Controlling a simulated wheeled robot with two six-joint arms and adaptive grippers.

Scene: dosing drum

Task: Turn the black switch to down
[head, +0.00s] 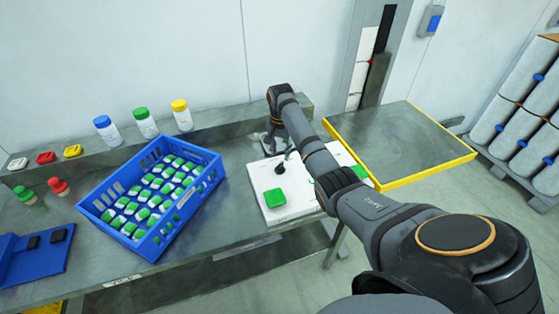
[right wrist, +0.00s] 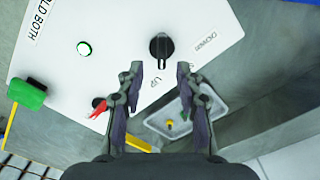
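The black switch (right wrist: 160,47) is a round knob with a raised bar on a white panel (right wrist: 120,20). In the right wrist view, its bar runs roughly up and down the picture, with its lower end towards the "UP" label. A label that seems to read "DOWN" lies to its right. My right gripper (right wrist: 160,88) is open and empty, its two fingers apart; the switch shows beyond the tips, and no contact is visible. In the head view, my right gripper (head: 281,157) is small and dark over the white panel (head: 262,180). My left gripper is not in view.
The panel carries a green block (head: 275,198) and a lit round button (right wrist: 85,47). A blue crate (head: 150,250) of green-and-white items stands left. A yellow-edged table (head: 400,140) is at right.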

